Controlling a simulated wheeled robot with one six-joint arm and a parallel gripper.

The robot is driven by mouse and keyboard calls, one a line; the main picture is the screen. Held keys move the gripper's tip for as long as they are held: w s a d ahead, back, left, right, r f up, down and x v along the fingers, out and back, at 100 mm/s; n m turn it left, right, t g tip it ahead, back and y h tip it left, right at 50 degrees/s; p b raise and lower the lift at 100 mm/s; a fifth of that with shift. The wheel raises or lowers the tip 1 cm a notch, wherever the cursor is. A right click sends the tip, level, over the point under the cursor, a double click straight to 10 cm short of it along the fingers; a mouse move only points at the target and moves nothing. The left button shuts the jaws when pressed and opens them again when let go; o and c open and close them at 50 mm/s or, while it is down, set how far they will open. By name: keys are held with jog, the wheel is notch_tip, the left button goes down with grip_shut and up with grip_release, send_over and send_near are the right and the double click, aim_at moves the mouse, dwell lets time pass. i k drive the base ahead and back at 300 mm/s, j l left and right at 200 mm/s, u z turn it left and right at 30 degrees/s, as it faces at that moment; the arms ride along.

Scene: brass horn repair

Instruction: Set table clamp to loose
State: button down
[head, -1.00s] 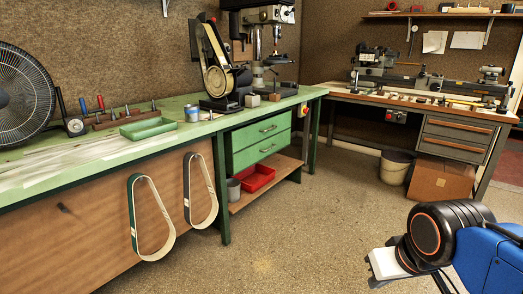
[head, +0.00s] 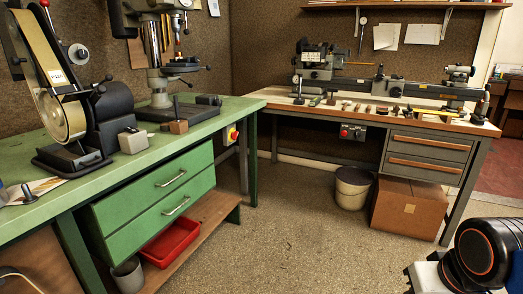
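The drill press (head: 153,55) stands on the green bench at the back left. Its round dark work table (head: 182,68) sits on the column under the chuck. Small dark handles (head: 207,68) stick out beside and below this table. I cannot tell which of them is the table clamp, or whether it is tight or loose. Part of my arm shows at the lower right, far from the drill press. My gripper's fingertips are not in view.
The belt sander (head: 75,110) stands on the green bench (head: 150,152) left of the drill press. Green drawers (head: 160,190) hang under the bench. A lathe bench (head: 360,124), a bucket (head: 352,187) and a cardboard box (head: 408,208) are at right. The middle floor is clear.

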aim_at(191, 86)
jog(key=i+l+u, duration=0.1)
jog(key=i+u, duration=0.2)
jog(key=i, duration=0.25)
jog(key=i+l+u, duration=0.35)
jog(key=i, duration=0.25)
jog(key=i+l+u, duration=0.3)
jog(key=i, duration=0.2)
